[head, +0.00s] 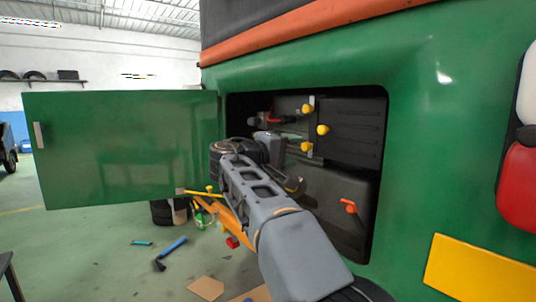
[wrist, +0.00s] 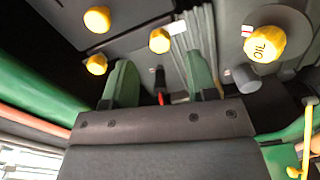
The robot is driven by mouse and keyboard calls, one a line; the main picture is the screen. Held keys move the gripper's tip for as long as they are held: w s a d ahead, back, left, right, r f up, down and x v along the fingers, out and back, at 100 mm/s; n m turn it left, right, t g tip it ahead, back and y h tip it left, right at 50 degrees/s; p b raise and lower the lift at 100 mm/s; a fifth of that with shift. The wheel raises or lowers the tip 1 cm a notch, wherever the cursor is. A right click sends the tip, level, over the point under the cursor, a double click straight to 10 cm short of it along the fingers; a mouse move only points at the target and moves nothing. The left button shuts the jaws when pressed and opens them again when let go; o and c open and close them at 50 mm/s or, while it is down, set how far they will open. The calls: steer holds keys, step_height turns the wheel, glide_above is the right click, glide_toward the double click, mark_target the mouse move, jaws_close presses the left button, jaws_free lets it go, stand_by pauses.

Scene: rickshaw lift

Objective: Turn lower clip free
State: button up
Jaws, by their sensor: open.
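My gripper (wrist: 160,80) shows in the wrist view with two green fingers apart. Nothing is clearly held between them. Three yellow knobs lie beyond the fingers: an upper left knob (wrist: 97,19), a lower left knob (wrist: 97,63) and a middle knob (wrist: 160,40). In the head view three yellow knobs show at the panel: a top knob (head: 308,109), a middle knob (head: 323,130) and a lower knob (head: 306,147). I cannot tell for sure which is the lower clip. A dark piece with a red end (wrist: 160,97) shows between the fingers, apparently beyond them.
The green door (head: 120,150) stands open at the left of the bay. A yellow oil cap (wrist: 264,44) is right of the fingers. An orange-red handle (head: 349,206) is low in the bay. A blue hammer (head: 171,250) lies on the floor. The bay's edges enclose my arm.

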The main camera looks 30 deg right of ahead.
steer(key=s+a, duration=0.1)
steer(key=a, duration=0.7)
steer(key=shift+s+a+p, duration=0.2)
steer(key=shift+s+p, duration=0.05)
steer(key=shift+p, duration=0.1)
